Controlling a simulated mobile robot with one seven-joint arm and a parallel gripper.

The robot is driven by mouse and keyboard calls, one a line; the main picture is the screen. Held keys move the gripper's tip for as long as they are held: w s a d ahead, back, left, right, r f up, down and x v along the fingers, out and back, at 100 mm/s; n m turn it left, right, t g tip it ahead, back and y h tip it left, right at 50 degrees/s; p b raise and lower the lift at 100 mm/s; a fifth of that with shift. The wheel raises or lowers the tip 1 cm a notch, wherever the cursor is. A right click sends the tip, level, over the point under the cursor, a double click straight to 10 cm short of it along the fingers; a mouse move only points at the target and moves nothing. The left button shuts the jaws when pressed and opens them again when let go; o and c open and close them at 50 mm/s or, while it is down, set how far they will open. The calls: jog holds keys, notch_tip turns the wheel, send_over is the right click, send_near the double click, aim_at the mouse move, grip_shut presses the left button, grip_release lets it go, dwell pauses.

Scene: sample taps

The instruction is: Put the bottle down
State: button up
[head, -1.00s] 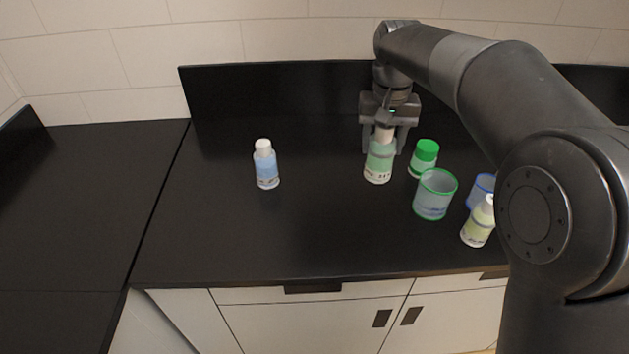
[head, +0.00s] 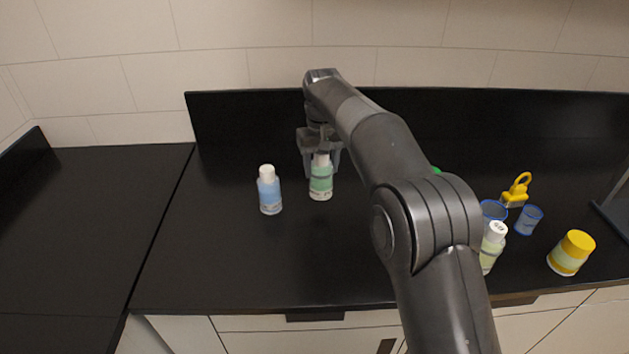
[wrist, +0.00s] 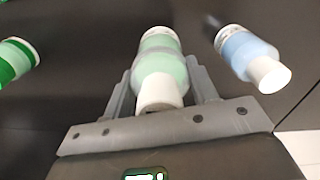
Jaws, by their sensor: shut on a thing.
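The bottle (head: 321,182) has a green body and a white cap and is upright. My gripper (head: 321,162) is shut on it from above, with a finger on each side of its upper part. In the wrist view the same bottle (wrist: 160,72) sits between the fingers of my gripper (wrist: 163,85). I cannot tell whether its base touches the black counter (head: 230,260). A blue bottle (head: 269,190) with a white cap stands a short way to its left, apart from it; it also shows in the wrist view (wrist: 243,50).
Right of my arm are a pale yellow-green bottle (head: 491,250), a blue-rimmed cup (head: 529,220), a yellow-lidded jar (head: 569,255) and a yellow tagged item (head: 517,190). A green-capped container (wrist: 15,60) shows in the wrist view. The counter in front of the held bottle is clear.

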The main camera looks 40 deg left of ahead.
aim_at(315, 180)
jog(key=shift+s+a+f, duration=0.35)
jog(key=shift+a+f, duration=0.15)
jog(key=shift+a, duration=0.3)
jog(key=shift+f, duration=2)
jog(key=shift+f, duration=0.2)
jog(key=o, duration=1.4)
jog(key=shift+o, duration=0.2)
